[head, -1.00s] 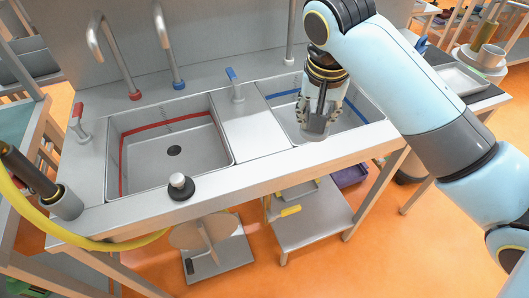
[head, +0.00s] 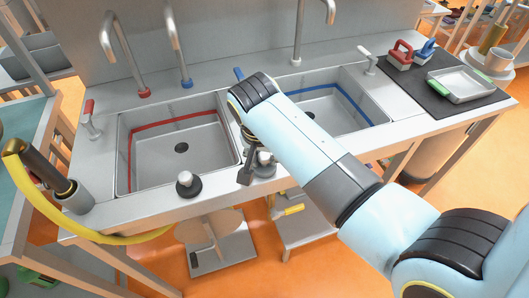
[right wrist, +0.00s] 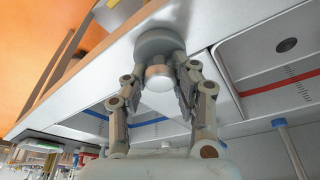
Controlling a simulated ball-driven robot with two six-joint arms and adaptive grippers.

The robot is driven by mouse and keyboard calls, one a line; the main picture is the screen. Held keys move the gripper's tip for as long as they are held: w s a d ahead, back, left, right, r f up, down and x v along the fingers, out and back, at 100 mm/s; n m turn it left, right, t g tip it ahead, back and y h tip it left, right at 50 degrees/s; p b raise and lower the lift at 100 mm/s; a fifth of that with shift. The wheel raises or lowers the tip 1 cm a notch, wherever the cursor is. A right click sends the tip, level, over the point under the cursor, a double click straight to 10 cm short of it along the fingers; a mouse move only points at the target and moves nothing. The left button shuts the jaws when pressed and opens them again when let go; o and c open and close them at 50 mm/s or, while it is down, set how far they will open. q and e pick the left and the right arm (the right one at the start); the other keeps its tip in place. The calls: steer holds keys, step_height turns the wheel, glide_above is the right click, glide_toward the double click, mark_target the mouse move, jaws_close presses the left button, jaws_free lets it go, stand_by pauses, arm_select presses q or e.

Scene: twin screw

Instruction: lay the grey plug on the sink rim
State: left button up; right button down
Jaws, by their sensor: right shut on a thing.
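The grey plug (head: 265,170), a round disc with a pale knob, is at the front sink rim (head: 222,188) between the two basins. My right gripper (head: 248,172) is shut on it. In the right wrist view the plug's disc (right wrist: 158,42) and knob show between the two fingers of my right gripper (right wrist: 172,82). I cannot tell whether the disc touches the rim. A black plug (head: 188,184) with a pale knob stands on the rim in front of the red-banded basin (head: 155,158). My left gripper is out of view.
The blue-banded basin (head: 350,112) is on the right, partly behind my right arm. Taps stand along the back. A hose handle (head: 35,165) with a yellow hose is at the left. A dark mat (head: 425,88) with brushes and a tray lies at the right.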

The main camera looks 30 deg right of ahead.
steer(key=c, duration=1.1)
jaws_free()
steer(key=shift+f, duration=0.1)
steer(key=shift+o, duration=0.2)
